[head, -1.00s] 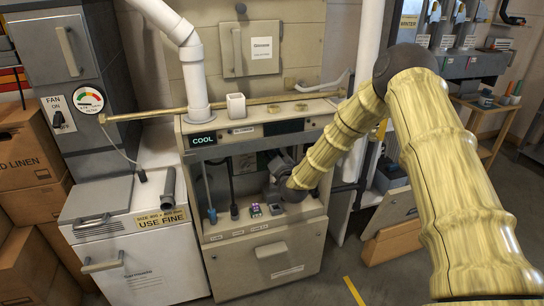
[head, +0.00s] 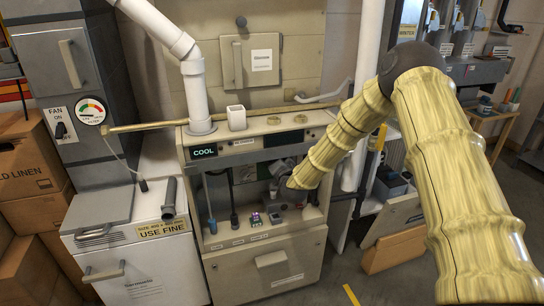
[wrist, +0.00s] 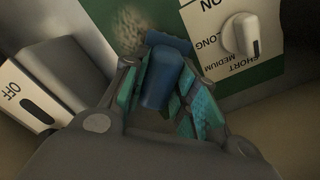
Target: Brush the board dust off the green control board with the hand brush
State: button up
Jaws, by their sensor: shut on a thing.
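My gripper (wrist: 163,95) is shut on the blue hand brush (wrist: 158,82); its teal pads are on both sides of the handle. The brush's blue head (wrist: 168,42) is at or very close to the green control board (wrist: 258,82); I cannot tell whether it touches. A speckled beige patch of board dust (wrist: 128,28) lies on the board just left of the brush head. The brush is not clearly visible there.
A white dial panel (wrist: 232,38) is right of the brush, and a switch marked OFF (wrist: 30,105) is left. In the head view small items, including a purple one (head: 256,219), stand on the bay's lower ledge. The cabinet's top edge (head: 250,133) overhangs the bay.

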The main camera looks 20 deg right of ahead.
jog(key=shift+w+d+r+p, duration=0.1)
jog(key=shift+w+r+p, duration=0.2)
jog(key=shift+r, duration=0.55)
jog(key=shift+w+r+p, duration=0.25)
jog(key=shift+r+p, duration=0.05)
jog(key=shift+r, duration=0.55)
jog(key=shift+f, duration=0.15)
jog(key=shift+s+f+b, duration=0.2)
jog(key=shift+f+b, duration=0.35)
jog(key=shift+s+f+b, duration=0.15)
jog(key=shift+f+b, duration=0.35)
jog(key=shift+f, duration=0.05)
jog(key=shift+s+f+b, duration=0.2)
jog(key=shift+f+b, duration=1.1)
jog(key=shift+f, duration=0.9)
jog(key=shift+s+f+b, duration=0.15)
jog(key=shift+f+b, duration=1.1)
jog(key=shift+f, duration=0.95)
